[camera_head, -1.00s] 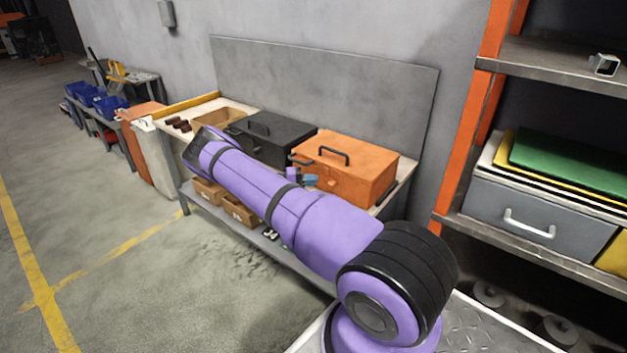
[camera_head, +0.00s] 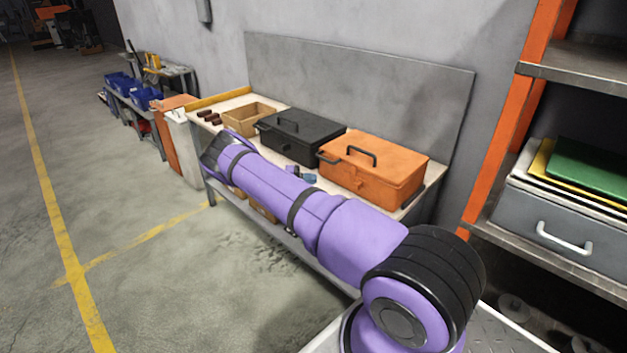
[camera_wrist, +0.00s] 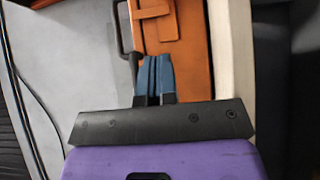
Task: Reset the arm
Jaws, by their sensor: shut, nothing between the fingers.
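My purple arm reaches from the lower right across the front of the workbench (camera_head: 408,212). In the wrist view my gripper (camera_wrist: 154,62) shows two blue fingers side by side, pressed together with nothing between them. An orange toolbox (camera_wrist: 188,62) with a dark handle lies beyond and beside the fingertips in that view. In the head view the gripper's blue part (camera_head: 308,178) shows small behind my arm, in front of the orange toolbox (camera_head: 385,180). Whether it touches the toolbox I cannot tell.
A black toolbox (camera_head: 290,140), an open wooden box (camera_head: 240,118) and small dark red pieces (camera_head: 207,117) are on the bench. An orange-framed rack (camera_head: 505,130) with a grey drawer (camera_head: 550,228) stands at the right.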

